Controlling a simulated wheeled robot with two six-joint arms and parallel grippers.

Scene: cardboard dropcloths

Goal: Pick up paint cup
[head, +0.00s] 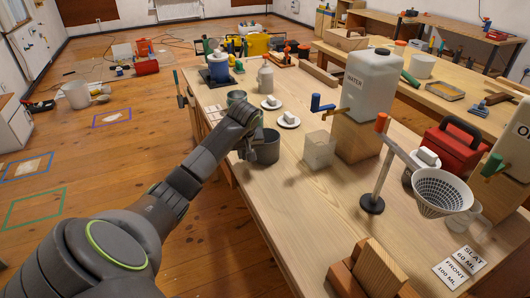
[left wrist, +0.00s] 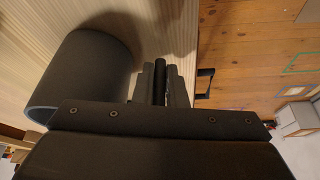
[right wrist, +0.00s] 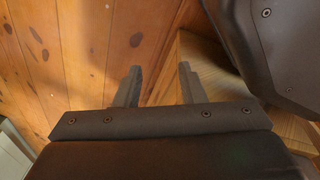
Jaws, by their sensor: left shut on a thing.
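A dark grey paint cup (head: 266,152) is at the left edge of the wooden table (head: 300,215). It also fills the left side of the left wrist view (left wrist: 85,75). My left gripper (head: 246,150) is beside the cup on its left. In the left wrist view its fingers (left wrist: 161,82) are closed on a thin dark part, seemingly the cup's handle. Whether the cup's base touches the table is hard to tell. My right gripper (right wrist: 160,85) is open and empty, over the floor and a wooden edge.
Another grey cup (head: 236,97) stands behind. White weights on saucers (head: 288,119), a clear container (head: 319,150), a water tank (head: 370,85) on a wooden block and a funnel (head: 441,190) on a stand are to the right. The near table middle is clear.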

